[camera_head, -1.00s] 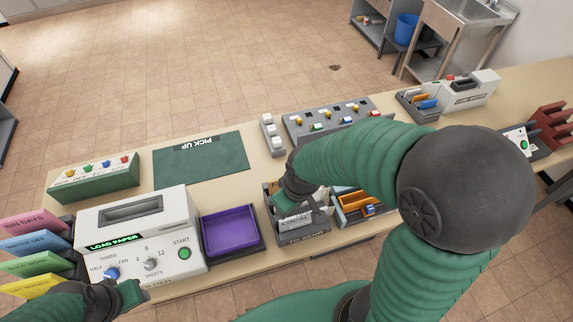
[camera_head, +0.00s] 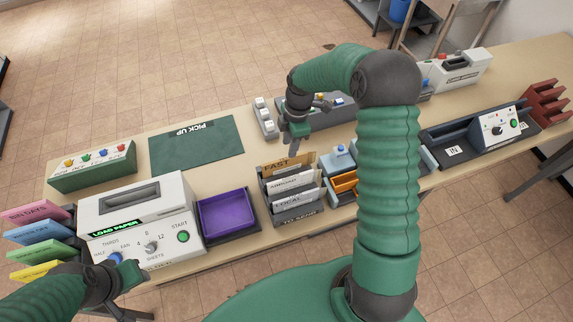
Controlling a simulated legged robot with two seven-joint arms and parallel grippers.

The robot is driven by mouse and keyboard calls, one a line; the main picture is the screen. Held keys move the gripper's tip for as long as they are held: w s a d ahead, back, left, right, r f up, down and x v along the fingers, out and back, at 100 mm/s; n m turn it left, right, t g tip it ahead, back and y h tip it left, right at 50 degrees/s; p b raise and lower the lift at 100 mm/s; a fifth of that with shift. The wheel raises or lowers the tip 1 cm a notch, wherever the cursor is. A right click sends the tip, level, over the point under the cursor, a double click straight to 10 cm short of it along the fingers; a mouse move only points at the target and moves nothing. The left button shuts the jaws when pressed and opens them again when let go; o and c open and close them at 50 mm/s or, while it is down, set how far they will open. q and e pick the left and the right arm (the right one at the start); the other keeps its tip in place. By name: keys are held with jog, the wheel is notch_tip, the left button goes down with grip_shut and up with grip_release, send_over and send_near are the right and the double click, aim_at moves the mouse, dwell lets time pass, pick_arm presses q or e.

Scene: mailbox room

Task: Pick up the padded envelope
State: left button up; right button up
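I cannot make out a padded envelope for certain. The grey TO SEND rack (camera_head: 297,214) stands near the middle of the table's front, with a tan divider marked FAST (camera_head: 283,166) and white ones marked ABROAD and LOCAL. My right gripper (camera_head: 298,140) points down over the back of this rack, near the FAST divider. I see nothing held in it, but its finger opening is unclear. My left gripper (camera_head: 128,275) is low at the left, in front of the white paper machine (camera_head: 140,215), and its fingers are too small to read.
A purple tray (camera_head: 228,214) sits between the machine and the rack. A dark green PICK UP mat (camera_head: 197,145) lies bare behind them. A grey peg panel (camera_head: 325,118) is behind the rack. An IN tray (camera_head: 453,150) and red rack (camera_head: 543,100) stand at the right.

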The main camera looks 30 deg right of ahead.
aim_at(285, 159)
jog(key=f+p, duration=0.1)
jog(key=f, duration=0.1)
jog(key=a+f+p, duration=0.1)
jog(key=f, duration=0.2)
jog(key=a+f+p, duration=0.1)
jog(key=f, duration=0.1)
jog(key=shift+w+f, duration=0.25)
jog(key=shift+f, duration=0.3)
jog(key=shift+w+d+f, duration=0.1)
jog(key=shift+d, duration=0.25)
jog(key=shift+c, duration=1.1)
jog(key=c, duration=0.5)
grip_shut()
jog(key=shift+a, duration=0.2)
